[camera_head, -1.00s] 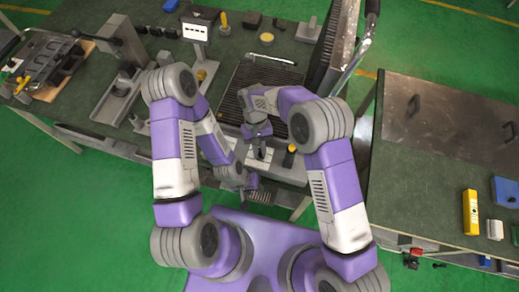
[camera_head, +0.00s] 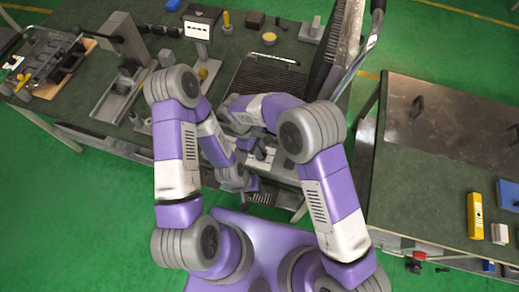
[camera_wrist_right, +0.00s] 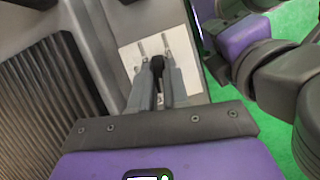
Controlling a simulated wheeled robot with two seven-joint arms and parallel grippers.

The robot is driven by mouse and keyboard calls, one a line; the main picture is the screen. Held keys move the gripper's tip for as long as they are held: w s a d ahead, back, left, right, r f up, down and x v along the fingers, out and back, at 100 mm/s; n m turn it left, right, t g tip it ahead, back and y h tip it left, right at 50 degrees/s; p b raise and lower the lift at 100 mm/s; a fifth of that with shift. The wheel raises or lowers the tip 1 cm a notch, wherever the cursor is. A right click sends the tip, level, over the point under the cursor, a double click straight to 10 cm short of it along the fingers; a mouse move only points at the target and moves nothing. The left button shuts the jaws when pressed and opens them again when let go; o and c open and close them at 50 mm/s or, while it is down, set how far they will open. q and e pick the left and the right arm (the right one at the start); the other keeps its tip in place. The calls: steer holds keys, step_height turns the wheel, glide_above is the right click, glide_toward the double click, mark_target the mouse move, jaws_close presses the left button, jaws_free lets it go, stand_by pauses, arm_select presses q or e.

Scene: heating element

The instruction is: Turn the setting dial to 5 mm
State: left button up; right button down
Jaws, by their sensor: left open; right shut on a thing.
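The setting dial (camera_wrist_right: 158,66) shows in the right wrist view as a small black knob in front of a pale plate (camera_wrist_right: 165,45). My right gripper (camera_wrist_right: 158,85) is shut on it, one finger on each side. The fingers hide part of the knob, and no scale or pointer can be read. In the head view my right gripper (camera_head: 262,153) is small, at the front of the machine beside the ribbed plate, partly covered by my arms. My left gripper (camera_head: 256,192) is open and empty, lower, near the machine's front edge.
A ribbed dark plate (camera_head: 262,76) lies behind the dial, with a raised lid (camera_head: 338,50) and handle at its right. A small display (camera_head: 198,30) stands at the back. My left arm is close to my right gripper. A second table (camera_head: 440,150) stands right.

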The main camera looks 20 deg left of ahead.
steer(key=shift+n+t, duration=0.3)
steer(key=shift+n, duration=0.5)
steer(key=c, duration=1.1)
jaws_free()
steer(key=shift+r, duration=0.15)
